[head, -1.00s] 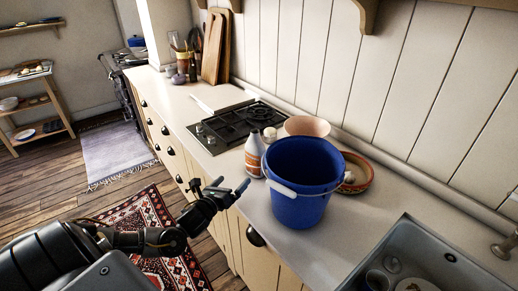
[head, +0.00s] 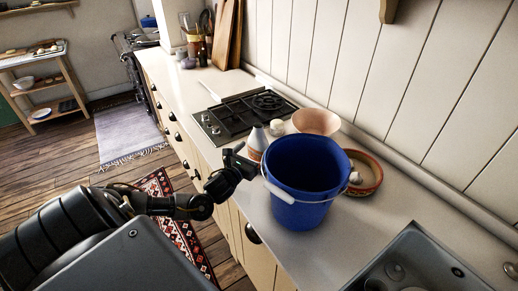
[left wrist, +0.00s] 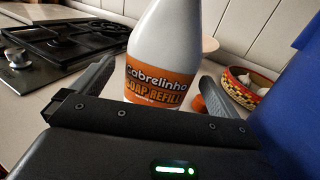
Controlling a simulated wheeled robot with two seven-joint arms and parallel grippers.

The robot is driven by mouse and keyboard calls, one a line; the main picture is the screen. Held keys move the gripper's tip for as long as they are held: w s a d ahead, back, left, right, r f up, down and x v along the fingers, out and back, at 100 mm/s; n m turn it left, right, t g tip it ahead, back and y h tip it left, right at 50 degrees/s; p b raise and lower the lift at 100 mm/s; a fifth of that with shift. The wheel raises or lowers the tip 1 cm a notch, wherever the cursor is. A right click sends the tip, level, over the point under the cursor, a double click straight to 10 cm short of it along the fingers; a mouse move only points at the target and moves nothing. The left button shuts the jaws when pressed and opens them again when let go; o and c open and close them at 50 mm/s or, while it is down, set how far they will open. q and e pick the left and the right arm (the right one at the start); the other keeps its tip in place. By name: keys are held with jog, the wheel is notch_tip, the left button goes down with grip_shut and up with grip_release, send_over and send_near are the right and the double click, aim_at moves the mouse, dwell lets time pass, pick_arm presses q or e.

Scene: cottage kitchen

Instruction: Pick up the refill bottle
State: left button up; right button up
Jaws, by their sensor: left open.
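The refill bottle (left wrist: 165,50) is white with an orange label reading "Cabrelinho Soap Refill". It stands upright on the counter, and in the head view the bottle (head: 257,139) is partly hidden behind the blue bucket and my gripper. My left gripper (head: 242,160) is at the counter's front edge, close to the bottle. In the left wrist view my left gripper (left wrist: 158,92) is open, with one finger on each side of the bottle's label. I cannot tell whether the fingers touch it. My right gripper is not in view.
A blue bucket (head: 305,175) stands close on the right of the bottle. A gas hob (head: 240,115) lies beyond it. A pinkish bowl (head: 316,121), a small white item (head: 277,127) and a patterned dish (head: 366,172) are behind. The sink (head: 425,262) is at the lower right.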

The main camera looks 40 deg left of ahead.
pick_arm(q)
jog(key=shift+w+r, duration=0.15)
jog(key=shift+w+a+f+p, duration=0.15)
jog(key=shift+w+p, duration=0.4)
jog(key=shift+w, duration=0.65)
jog(key=shift+w+a+f+p, duration=0.15)
jog(key=shift+w+p, duration=0.4)
jog(key=shift+w, duration=0.6)
jog(key=shift+r, duration=0.1)
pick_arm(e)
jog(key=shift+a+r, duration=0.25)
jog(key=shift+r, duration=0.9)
pick_arm(q)
jog(key=shift+c, duration=0.3)
jog(key=shift+a, duration=0.1)
jog(key=c, duration=1.2)
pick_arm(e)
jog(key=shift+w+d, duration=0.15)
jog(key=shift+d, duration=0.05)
